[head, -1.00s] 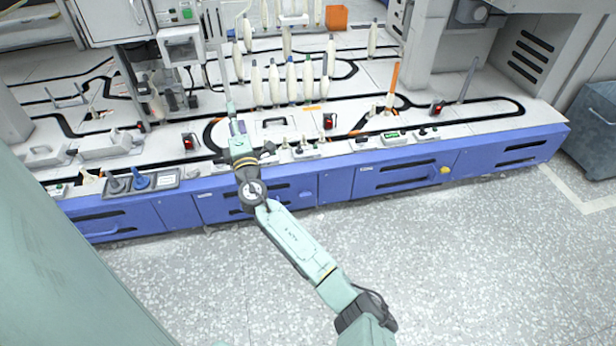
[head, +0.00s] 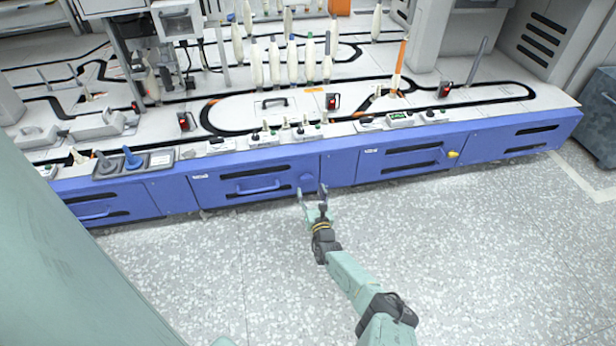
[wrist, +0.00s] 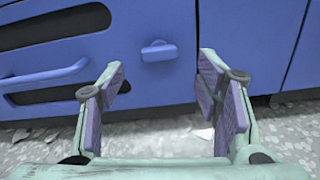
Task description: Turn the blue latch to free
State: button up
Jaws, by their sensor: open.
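The blue latch (wrist: 159,50) is a small raised blue tab on the blue cabinet front, to the right of a drawer handle. It looks wider than tall in the wrist view. It also shows faintly in the head view (head: 307,181), just above my gripper. My gripper (wrist: 160,76) is open and empty. Its two padded fingers stand either side of the latch in the wrist picture, and no contact shows. In the head view, my gripper (head: 312,193) is in front of the cabinet with its fingers pointing at the panel.
The blue drawer handle (wrist: 45,76) sticks out left of the latch, beside dark slots. A yellow knob (head: 453,154) is on the front farther right. Above is the white worktop with several bobbins (head: 275,62) and small switches. The grey speckled floor (head: 480,260) in front is clear.

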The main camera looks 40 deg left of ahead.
aim_at(307, 180)
jog(key=shift+b+x, duration=1.25)
jog(key=shift+x, duration=1.45)
jog(key=c, duration=1.2)
jog(key=shift+o, duration=0.2)
